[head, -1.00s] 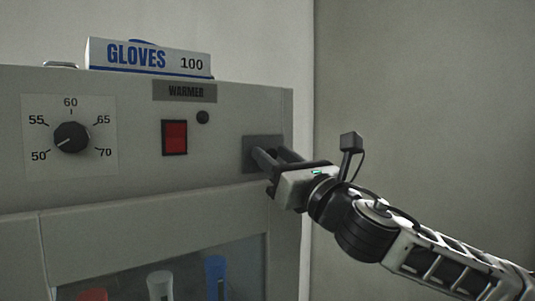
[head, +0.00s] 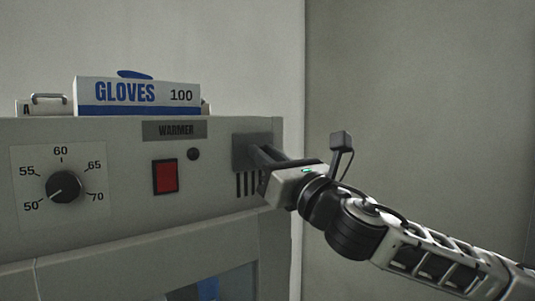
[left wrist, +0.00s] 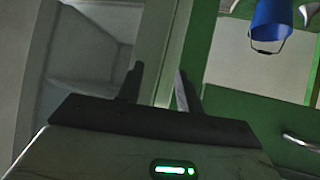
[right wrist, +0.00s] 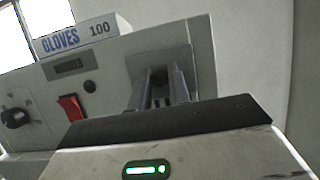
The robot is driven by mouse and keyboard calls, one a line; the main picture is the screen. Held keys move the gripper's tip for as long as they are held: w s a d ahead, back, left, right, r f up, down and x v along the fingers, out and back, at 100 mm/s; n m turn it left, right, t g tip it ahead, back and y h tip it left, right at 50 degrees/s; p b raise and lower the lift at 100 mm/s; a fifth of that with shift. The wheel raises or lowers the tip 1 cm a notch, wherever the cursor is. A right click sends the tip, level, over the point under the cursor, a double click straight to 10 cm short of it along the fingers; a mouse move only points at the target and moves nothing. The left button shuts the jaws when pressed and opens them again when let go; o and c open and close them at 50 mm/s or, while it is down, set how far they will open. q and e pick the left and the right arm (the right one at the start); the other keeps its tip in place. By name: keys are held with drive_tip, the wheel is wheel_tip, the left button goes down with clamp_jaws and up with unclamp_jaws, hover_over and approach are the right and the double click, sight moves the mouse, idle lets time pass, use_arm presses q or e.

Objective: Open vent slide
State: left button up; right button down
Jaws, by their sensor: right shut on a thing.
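The vent slide, a dark grey plate (head: 242,140), is on the upper right of the warmer's front panel. Several dark vent slots (head: 246,187) show just below it. My right gripper (head: 262,154) is at the plate, shut on the slide's handle, which its fingers mostly hide. In the right wrist view the plate (right wrist: 155,42) stands right ahead of the right gripper's fingers (right wrist: 161,84). My left gripper (left wrist: 158,82) shows only in the left wrist view, with its fingers apart and nothing between them.
The warmer panel carries a temperature dial (head: 64,187), a red switch (head: 165,176) and a WARMER label (head: 174,130). A gloves box (head: 138,94) sits on top. A blue bucket (left wrist: 270,20) shows in the left wrist view. The wall right of the warmer is bare.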

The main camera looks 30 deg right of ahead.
use_arm(q)
drive_tip(key=shift+r, duration=0.1)
use_arm(e)
drive_tip(key=shift+d+r, duration=0.1)
drive_tip(key=shift+r, duration=0.3)
drive_tip(key=c, duration=1.3)
unclamp_jaws()
drive_tip(key=shift+f, duration=0.1)
use_arm(q)
wheel_tip(320, 180, down, 11)
drive_tip(key=d+h+b, duration=0.1)
drive_tip(key=d+b, duration=0.1)
drive_tip(key=b, duration=1.5)
drive_tip(key=shift+w+d+r, duration=0.2)
drive_tip(key=shift+w+d, duration=0.05)
drive_tip(key=shift+w, duration=0.2)
use_arm(e)
drive_tip(key=shift+v, duration=7.95)
